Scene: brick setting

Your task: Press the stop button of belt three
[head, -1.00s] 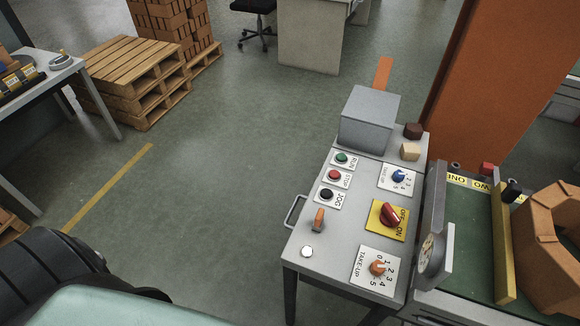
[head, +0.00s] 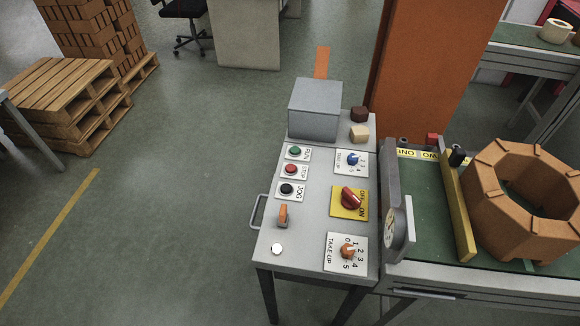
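A grey control desk (head: 308,227) stands in the middle of the head view. On its left side, from far to near, are a green RUN button (head: 295,152), a red STOP button (head: 291,169) and a black JOG button (head: 287,189), each on a white plate. The lettering on the desk is turned sideways. No belt number is readable beside the buttons. Neither of my grippers is in view.
The desk also holds a red switch on a yellow plate (head: 336,207), an orange take-up knob (head: 348,251), a blue knob (head: 352,159) and a grey box (head: 315,108). A belt with an orange octagonal ring (head: 483,211) adjoins on the right. Open floor (head: 170,220) lies left.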

